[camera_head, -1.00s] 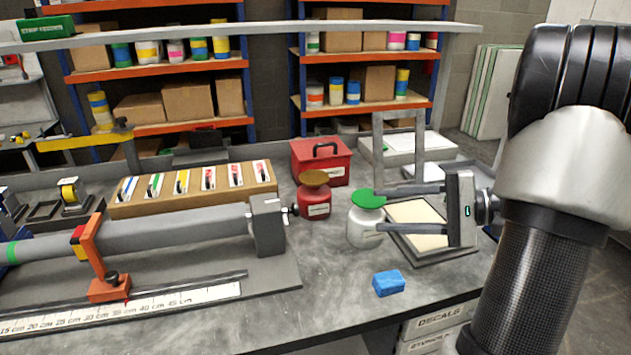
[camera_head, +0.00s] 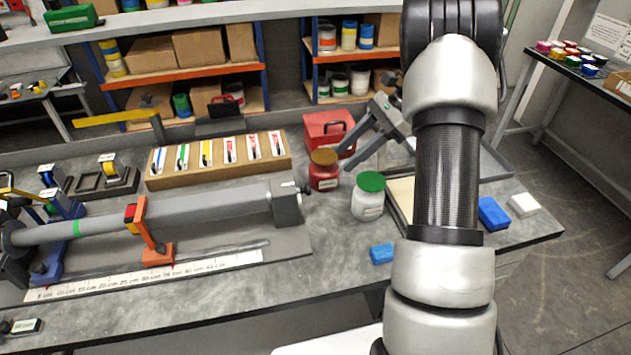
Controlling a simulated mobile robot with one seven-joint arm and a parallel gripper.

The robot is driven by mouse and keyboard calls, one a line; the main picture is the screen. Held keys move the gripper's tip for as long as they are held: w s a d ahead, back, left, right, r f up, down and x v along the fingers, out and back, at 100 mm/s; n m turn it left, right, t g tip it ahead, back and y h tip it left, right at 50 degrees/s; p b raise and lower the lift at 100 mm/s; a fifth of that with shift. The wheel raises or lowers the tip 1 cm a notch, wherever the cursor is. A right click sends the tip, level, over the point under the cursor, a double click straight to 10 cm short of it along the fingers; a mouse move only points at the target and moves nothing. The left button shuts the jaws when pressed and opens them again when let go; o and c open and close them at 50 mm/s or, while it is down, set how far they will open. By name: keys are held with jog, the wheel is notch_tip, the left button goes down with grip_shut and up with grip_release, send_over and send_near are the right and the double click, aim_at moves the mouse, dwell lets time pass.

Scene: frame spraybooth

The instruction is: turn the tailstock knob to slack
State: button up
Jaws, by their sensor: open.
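The tailstock is a grey block (camera_head: 286,204) at the right end of a long grey tube (camera_head: 180,214) lying along the bench. Its small dark knob (camera_head: 307,188) sticks out on the block's right side; its turn position is too small to read. My gripper (camera_head: 347,146) is open, with its fingers pointing down and left, above and behind the red jar with the brown lid (camera_head: 324,172). It is up and to the right of the knob, apart from it, with nothing seen between the fingers.
A white jar with a green lid (camera_head: 367,197) and a blue block (camera_head: 382,253) stand right of the tailstock. A red toolbox (camera_head: 322,128) and a wooden card rack (camera_head: 215,172) are behind.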

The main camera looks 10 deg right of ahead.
aim_at(305, 190)
jog(key=x, duration=1.2)
jog(key=shift+r, duration=0.1)
jog(key=shift+c, duration=0.2)
jog(key=c, duration=1)
